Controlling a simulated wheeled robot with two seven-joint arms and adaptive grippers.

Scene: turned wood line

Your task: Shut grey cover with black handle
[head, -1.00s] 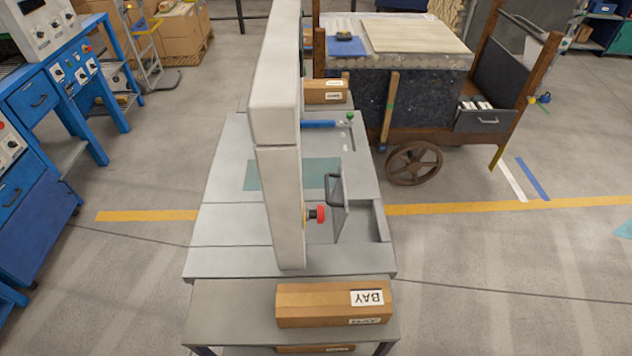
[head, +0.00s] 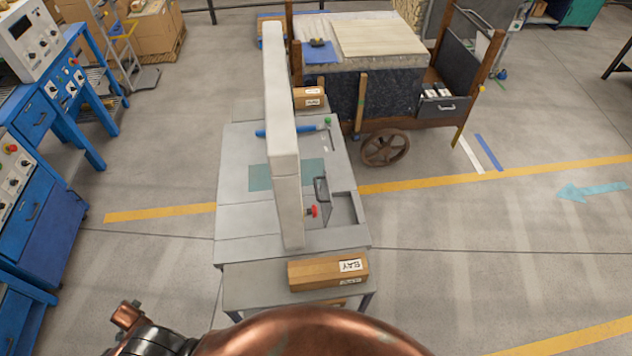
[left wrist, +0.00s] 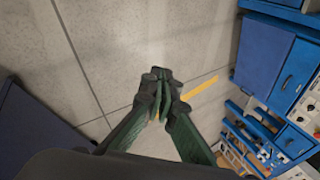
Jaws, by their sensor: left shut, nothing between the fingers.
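The grey cover (head: 327,207) with its black handle (head: 321,189) stands raised, hinged at the left side of an open recess (head: 345,209) in the grey table top. It is in the right part of the table in the head view. My left gripper (left wrist: 158,80) shows in the left wrist view, with its dark fingers together and nothing between them. It hangs over bare floor, away from the table and cover. My right gripper is in neither view. A copper-coloured part of my own arm (head: 310,335) crosses the bottom of the head view.
A tall pale post (head: 283,140) stands on the grey table (head: 240,222), left of the cover. A red button (head: 311,211) sits between them. A wooden block labelled BAY (head: 325,271) lies at the near end. A wooden cart (head: 385,80) stands behind. Blue benches (head: 45,190) are left.

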